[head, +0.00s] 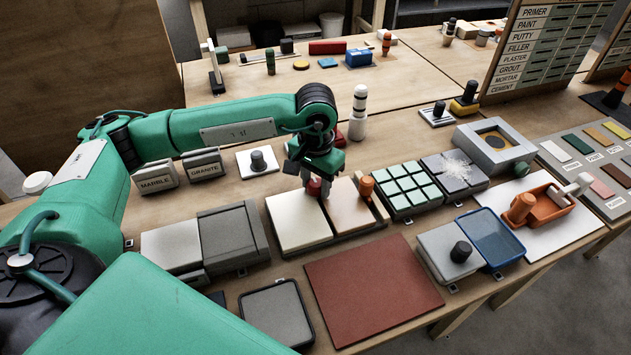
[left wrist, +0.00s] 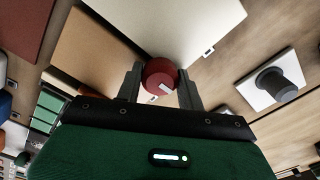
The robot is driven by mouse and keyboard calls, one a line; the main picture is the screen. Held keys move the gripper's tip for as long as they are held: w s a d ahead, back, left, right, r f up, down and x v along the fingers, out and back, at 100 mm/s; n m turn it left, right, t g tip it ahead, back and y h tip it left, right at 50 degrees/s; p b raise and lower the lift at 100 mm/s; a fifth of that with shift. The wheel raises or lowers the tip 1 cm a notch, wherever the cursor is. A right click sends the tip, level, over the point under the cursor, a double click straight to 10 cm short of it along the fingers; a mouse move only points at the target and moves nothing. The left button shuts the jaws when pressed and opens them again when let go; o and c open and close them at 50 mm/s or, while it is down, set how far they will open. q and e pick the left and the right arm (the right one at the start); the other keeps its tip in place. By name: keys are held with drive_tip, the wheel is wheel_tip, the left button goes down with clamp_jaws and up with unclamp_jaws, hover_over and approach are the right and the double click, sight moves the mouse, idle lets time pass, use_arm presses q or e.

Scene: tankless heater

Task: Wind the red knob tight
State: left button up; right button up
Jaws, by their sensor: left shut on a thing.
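The red knob (head: 314,187) stands at the seam between a cream panel and a tan panel on the workbench. My left gripper (head: 312,192) reaches down over it from above and is shut on it. In the left wrist view the red knob (left wrist: 160,75) sits between the two fingers of my left gripper (left wrist: 160,85), with a pale mark on its top. The knob's lower part is hidden. My right gripper is not in view.
The cream panel (head: 293,222) and tan panel (head: 350,210) lie under the gripper. An orange knob (head: 366,188) stands close to the right. A white plate with a black knob (head: 258,160) is to the left. A dark red board (head: 372,287) lies in front.

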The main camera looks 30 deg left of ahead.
sight(316, 183)
use_arm(q)
drive_tip(key=o, duration=1)
drive_tip(key=shift+f, duration=0.25)
drive_tip(key=shift+r, duration=0.2)
drive_tip(key=shift+r+p, duration=0.95)
drive_tip(key=shift+r, duration=1.55)
